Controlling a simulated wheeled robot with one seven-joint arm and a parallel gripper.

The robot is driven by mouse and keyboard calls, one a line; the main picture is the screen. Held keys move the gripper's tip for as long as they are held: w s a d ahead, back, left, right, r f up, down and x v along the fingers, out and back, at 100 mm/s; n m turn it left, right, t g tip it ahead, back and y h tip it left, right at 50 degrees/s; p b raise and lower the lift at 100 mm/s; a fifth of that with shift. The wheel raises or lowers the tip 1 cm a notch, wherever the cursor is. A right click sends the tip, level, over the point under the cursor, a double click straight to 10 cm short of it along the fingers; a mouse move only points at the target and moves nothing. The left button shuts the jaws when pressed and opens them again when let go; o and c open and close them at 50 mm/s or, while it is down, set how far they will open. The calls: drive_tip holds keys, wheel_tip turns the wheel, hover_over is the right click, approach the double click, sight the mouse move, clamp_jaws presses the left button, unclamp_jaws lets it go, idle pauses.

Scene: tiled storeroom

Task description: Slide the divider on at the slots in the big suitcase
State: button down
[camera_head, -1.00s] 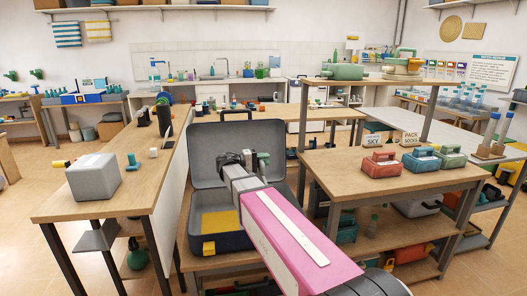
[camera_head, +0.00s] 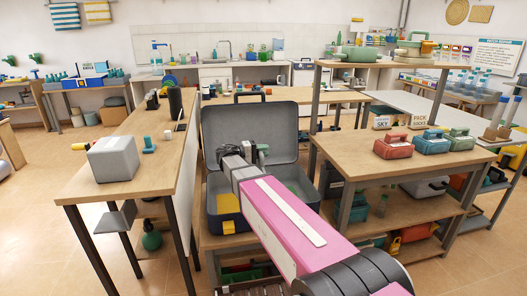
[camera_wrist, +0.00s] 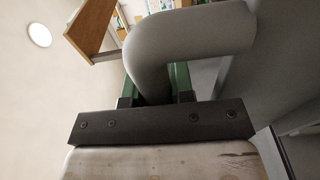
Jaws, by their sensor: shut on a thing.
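The big suitcase stands open on a low bench in the middle of the head view, its dark grey lid (camera_head: 278,118) upright at the back and its base (camera_head: 211,205) partly hidden by my pink arm. A yellow patch (camera_head: 228,228) shows on its left part. My gripper (camera_head: 258,155) is above the base, in front of the lid. In the wrist view, my gripper's green fingers (camera_wrist: 158,84) are shut on a thick grey curved handle (camera_wrist: 205,32), which I take to be the divider's.
A wooden table with a grey box (camera_head: 112,160) stands to the left of the suitcase. To the right, a wooden table (camera_head: 365,163) carries red, blue and green cases (camera_head: 430,143). Shelves with items lie under it. Tiled floor (camera_head: 90,250) is clear at the lower left.

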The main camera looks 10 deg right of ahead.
drive_tip(key=shift+f, duration=2.65)
wheel_tip(320, 180, down, 11)
idle(4.3)
drive_tip(key=c, duration=0.9)
unclamp_jaws()
